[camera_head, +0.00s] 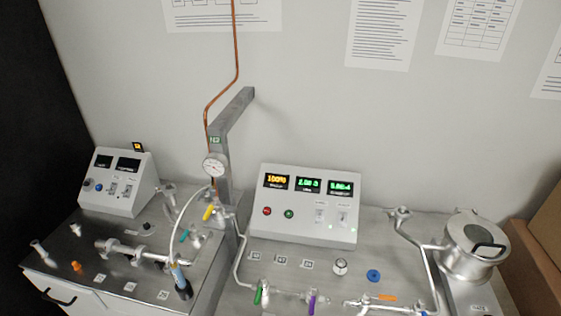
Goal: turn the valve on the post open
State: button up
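A grey post (223,165) rises between the two benches, with an arm at its top reaching back to the wall. A round white gauge (214,166) is mounted on it. Below the gauge is a valve with a yellow handle (209,211), low on the post. The handle is small and tilted; I cannot tell whether the valve is open or closed. A copper pipe (237,55) runs down to the post from above, and a pale hose (180,225) curves away from near the valve. My gripper is not in view.
The left bench (75,255) carries a control box (118,182), metal piping and a teal handle (184,236). The right bench holds a display box (305,207), green (258,296) and purple (311,301) handles, pipes and a metal pot (470,245). Cardboard boxes (545,230) stand at right.

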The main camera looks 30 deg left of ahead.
aim_at(216, 202)
jog(key=u, duration=1.9)
